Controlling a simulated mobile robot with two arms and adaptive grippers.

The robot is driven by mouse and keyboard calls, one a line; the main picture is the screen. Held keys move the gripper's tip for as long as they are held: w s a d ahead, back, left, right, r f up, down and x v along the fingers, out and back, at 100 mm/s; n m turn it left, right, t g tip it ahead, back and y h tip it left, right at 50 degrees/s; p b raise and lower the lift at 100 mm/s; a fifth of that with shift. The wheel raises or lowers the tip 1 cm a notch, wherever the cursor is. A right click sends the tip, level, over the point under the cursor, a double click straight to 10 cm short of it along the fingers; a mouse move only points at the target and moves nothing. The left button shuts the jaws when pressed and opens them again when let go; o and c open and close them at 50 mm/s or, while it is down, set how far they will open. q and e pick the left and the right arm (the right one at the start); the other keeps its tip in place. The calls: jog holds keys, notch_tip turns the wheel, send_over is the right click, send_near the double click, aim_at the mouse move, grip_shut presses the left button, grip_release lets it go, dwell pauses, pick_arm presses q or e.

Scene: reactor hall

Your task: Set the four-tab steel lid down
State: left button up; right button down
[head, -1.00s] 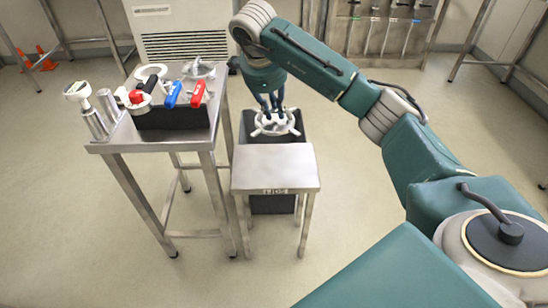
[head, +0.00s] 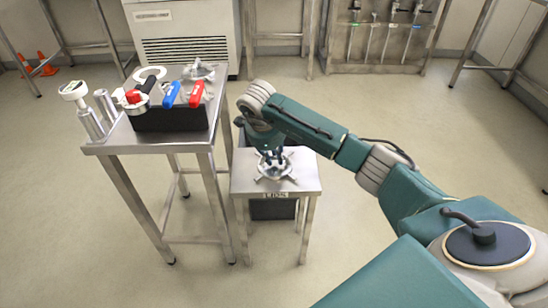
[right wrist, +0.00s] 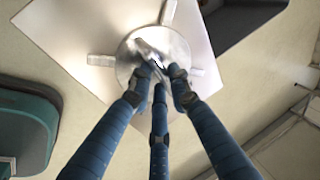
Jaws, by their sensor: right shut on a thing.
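The four-tab steel lid (head: 275,172) is round and shiny, with tabs sticking out. It is over the top of the small steel table marked "LIDS" (head: 306,180). My right gripper (head: 271,157) comes from above and is shut on the lid's middle. In the right wrist view the three fingers (right wrist: 160,80) close on the raised centre of the lid (right wrist: 133,62), with the pale table top (right wrist: 75,35) behind it. I cannot tell whether the lid touches the top. My left gripper is not in view.
A taller steel table (head: 130,142) stands to the left, with a black box (head: 175,118), red and blue handled items (head: 197,94) and another tabbed metal piece (head: 199,70). A dark container (head: 272,209) is partly hidden by the small table.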

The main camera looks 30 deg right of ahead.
jog(key=shift+r, duration=0.1)
jog(key=c, duration=1.6)
grip_release()
jog(key=shift+c, duration=0.2)
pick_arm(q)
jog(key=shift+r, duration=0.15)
pick_arm(e)
jog(key=shift+r, duration=0.35)
pick_arm(q)
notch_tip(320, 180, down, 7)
jog(key=p, duration=0.2)
pick_arm(e)
jog(key=v, duration=1.1)
jog(key=shift+a+r, duration=0.1)
jog(key=shift+a, duration=0.1)
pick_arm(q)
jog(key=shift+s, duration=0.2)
pick_arm(e)
jog(key=shift+s, duration=0.1)
